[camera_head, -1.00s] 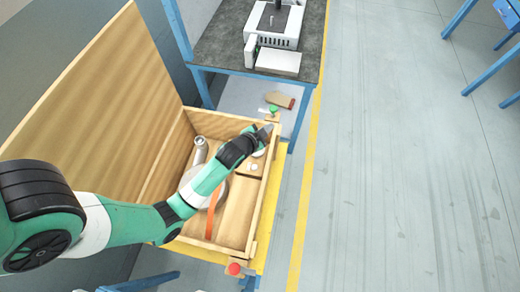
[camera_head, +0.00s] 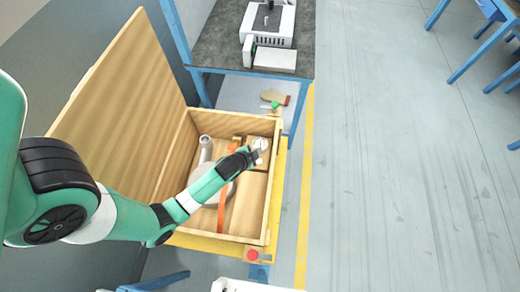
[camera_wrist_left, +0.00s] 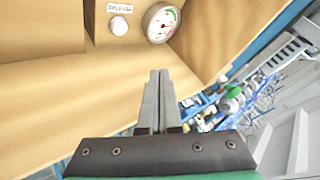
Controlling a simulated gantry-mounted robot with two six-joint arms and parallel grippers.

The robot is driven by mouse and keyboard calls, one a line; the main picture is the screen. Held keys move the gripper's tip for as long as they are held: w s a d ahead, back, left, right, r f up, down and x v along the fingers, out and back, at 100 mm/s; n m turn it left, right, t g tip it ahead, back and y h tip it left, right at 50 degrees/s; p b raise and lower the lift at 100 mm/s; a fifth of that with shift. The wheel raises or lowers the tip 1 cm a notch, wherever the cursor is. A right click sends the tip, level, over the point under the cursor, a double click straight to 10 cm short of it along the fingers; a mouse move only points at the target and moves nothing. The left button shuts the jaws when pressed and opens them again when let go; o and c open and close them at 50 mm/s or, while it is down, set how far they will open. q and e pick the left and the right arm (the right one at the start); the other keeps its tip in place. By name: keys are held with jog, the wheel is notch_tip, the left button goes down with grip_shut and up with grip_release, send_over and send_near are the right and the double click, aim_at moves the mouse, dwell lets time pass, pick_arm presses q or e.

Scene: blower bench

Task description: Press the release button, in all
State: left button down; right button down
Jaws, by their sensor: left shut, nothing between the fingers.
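A red round button (camera_head: 252,254) sits at the near right corner of the open wooden box (camera_head: 272,190), and a green button (camera_head: 275,105) sits at the far right corner. The left wrist view shows a white round button (camera_wrist_left: 119,26) under a small label and beside a dial gauge (camera_wrist_left: 162,22). I cannot tell which is the release button. My left gripper (camera_head: 257,155) is over the far right part of the box, close to the gauge. In the wrist view its fingers (camera_wrist_left: 159,75) are together and empty, apart from the white button. My right gripper is out of view.
The box's raised lid (camera_head: 130,95) stands on the left. Inside are a metal pipe (camera_head: 206,148) and an orange strap (camera_head: 221,210). A blue-framed bench (camera_head: 212,55) with a white machine (camera_head: 270,24) stands behind.

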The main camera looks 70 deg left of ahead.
pick_arm(q)
jog(key=b, duration=0.6)
send_over(260, 162)
jog(key=s, duration=0.1)
notch_tip(260, 162, down, 6)
jog(key=shift+f, duration=0.85)
jog(key=shift+f+b, duration=0.1)
jog(key=shift+b, duration=0.2)
dwell(0.4)
jog(key=shift+f, duration=0.3)
jog(key=shift+f+b, duration=0.4)
dwell(0.5)
jog(key=shift+r, duration=0.1)
jog(key=shift+r+p, duration=0.75)
jog(key=shift+p, duration=0.15)
